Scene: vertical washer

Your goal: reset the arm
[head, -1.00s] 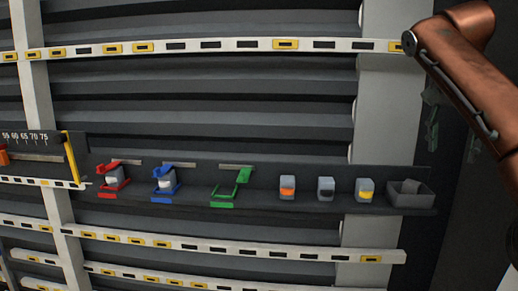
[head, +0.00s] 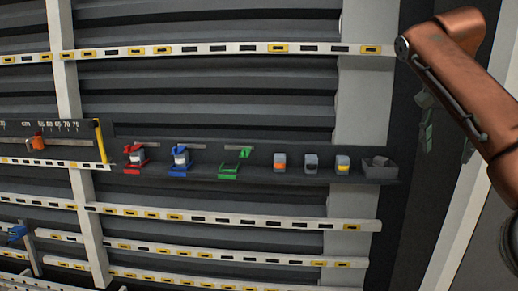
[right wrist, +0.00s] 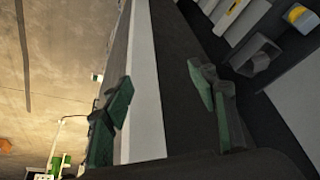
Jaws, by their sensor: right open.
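My copper right arm (head: 462,85) comes in at the right of the head view. Its right gripper (head: 427,122) shows only partly there, dark against the dark area right of the shelf. In the right wrist view the right gripper (right wrist: 158,98) has its two green-padded fingers spread apart with nothing between them. My left gripper is not in view.
A dark shelf on the slatted wall holds red (head: 134,158), blue (head: 180,161) and green (head: 235,164) holders, several small grey blocks (head: 311,163) and a grey bin (head: 379,169). A scale with a yellow end (head: 100,141) is at left. Slotted rails (head: 230,221) cross the wall.

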